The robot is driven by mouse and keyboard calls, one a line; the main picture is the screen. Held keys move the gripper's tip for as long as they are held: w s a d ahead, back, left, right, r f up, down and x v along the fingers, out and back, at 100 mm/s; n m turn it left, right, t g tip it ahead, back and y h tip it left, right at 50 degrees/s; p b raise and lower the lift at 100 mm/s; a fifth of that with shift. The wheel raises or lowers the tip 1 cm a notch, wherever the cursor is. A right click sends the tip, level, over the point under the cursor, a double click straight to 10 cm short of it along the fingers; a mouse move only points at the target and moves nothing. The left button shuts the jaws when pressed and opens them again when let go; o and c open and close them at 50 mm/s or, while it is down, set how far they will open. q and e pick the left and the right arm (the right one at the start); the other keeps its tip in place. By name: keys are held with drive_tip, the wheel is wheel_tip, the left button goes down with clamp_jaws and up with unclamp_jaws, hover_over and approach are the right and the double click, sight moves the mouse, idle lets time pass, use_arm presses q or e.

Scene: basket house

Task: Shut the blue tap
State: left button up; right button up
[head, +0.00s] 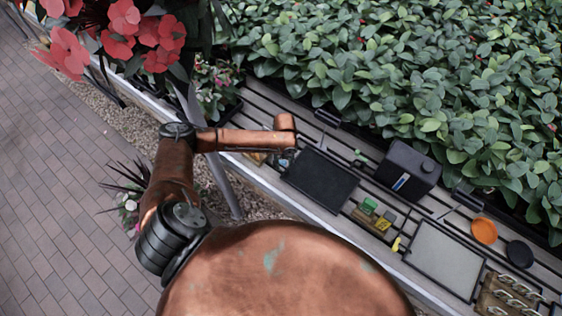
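My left arm is copper-coloured and reaches from the lower left over the slatted bench. My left gripper (286,157) is at its end, small and dark, low over the bench beside the left edge of a black flat panel. A small bluish patch shows at the gripper, but I cannot tell whether it is the blue tap or part of the gripper. I cannot make out the fingers or whether they hold anything. No other clear blue tap shows. My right gripper is out of view.
Leafy plants (400,70) fill the back. Brick paving (60,190) is clear.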

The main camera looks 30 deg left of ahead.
use_arm(q)
drive_tip(key=shift+s+a+p, duration=0.8)
drive_tip(key=shift+s+a, duration=0.15)
drive_tip(key=shift+a, duration=0.25)
drive_tip(key=shift+s+a+p, duration=0.35)
drive_tip(key=shift+s+a, duration=0.15)
drive_tip(key=shift+a, duration=0.05)
drive_tip(key=shift+s+a+p, duration=0.4)
drive_tip(key=shift+s+a, duration=0.1)
drive_tip(key=shift+a, duration=0.1)
drive_tip(key=shift+s+a, duration=0.35)
drive_tip(key=shift+a, duration=0.05)
drive_tip(key=shift+d+p, duration=0.1)
drive_tip(key=shift+p, duration=0.2)
drive_tip(key=shift+w+d+r, duration=0.1)
drive_tip(key=shift+w+d, duration=0.1)
drive_tip(key=shift+w, duration=0.05)
wheel_tip(320, 180, up, 7)
drive_tip(key=p, duration=0.7)
drive_tip(key=shift+f, duration=0.2)
